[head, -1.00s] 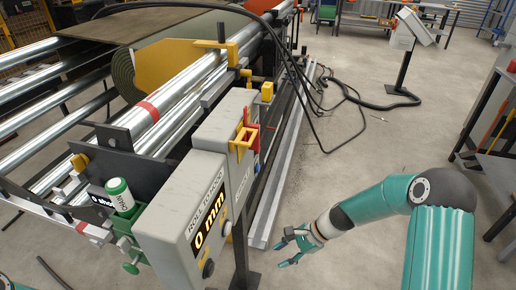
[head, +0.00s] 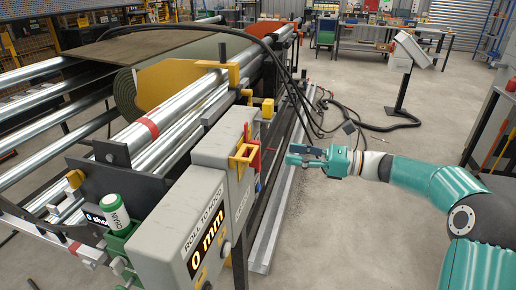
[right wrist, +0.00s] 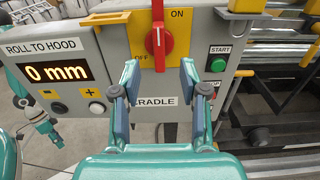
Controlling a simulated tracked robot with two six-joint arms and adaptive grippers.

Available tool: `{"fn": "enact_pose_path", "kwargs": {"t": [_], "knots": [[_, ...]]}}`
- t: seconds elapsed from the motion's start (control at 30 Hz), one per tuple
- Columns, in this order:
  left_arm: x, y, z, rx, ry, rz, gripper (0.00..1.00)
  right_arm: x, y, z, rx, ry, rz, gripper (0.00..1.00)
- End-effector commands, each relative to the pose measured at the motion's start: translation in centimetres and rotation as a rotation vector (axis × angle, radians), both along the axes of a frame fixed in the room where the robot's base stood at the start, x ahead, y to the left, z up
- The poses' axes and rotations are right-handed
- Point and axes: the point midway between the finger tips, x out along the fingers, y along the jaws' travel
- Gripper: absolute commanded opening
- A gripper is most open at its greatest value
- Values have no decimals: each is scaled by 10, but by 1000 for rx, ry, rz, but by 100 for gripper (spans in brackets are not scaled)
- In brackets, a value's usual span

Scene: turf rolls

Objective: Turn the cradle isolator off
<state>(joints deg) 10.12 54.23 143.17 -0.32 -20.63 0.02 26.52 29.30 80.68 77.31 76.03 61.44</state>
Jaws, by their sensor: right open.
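The cradle isolator is a red rotary handle (right wrist: 158,42) on a yellow plate, on the grey control box (right wrist: 200,50) above a "CRADLE" label. The handle stands about upright; "ON" is printed upper right of it and "OFF" lower left. In the head view, the red isolator (head: 254,135) shows edge-on at the box's right side. My right gripper (head: 292,155) is to the right of it, apart. In the right wrist view, the open, empty fingers (right wrist: 160,78) are below and either side of the handle. Part of my left arm (right wrist: 40,120) shows at the left there; its finger opening is unclear.
A green START button (right wrist: 217,64) is right of the isolator. A yellow bracket (right wrist: 106,18) juts at its left. The display box (head: 190,220) reads 0 mm. Black cables (head: 310,120) run behind my right gripper. Open floor (head: 340,230) lies below my right arm.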

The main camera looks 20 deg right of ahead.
Motion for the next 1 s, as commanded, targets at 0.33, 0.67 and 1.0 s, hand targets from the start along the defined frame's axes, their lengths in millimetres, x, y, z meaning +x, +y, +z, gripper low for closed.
{"fn": "enact_pose_path", "kwargs": {"t": [0.33,0.67,1.0], "knots": [[0,0,9,0,0,0,40,39,60,1,-1,-1,3,44],[0,0,11,0,0,0,40,54,80,0,-2,-1,-2,44],[0,0,11,0,0,0,40,54,80,0,-2,-1,-1,29]]}}
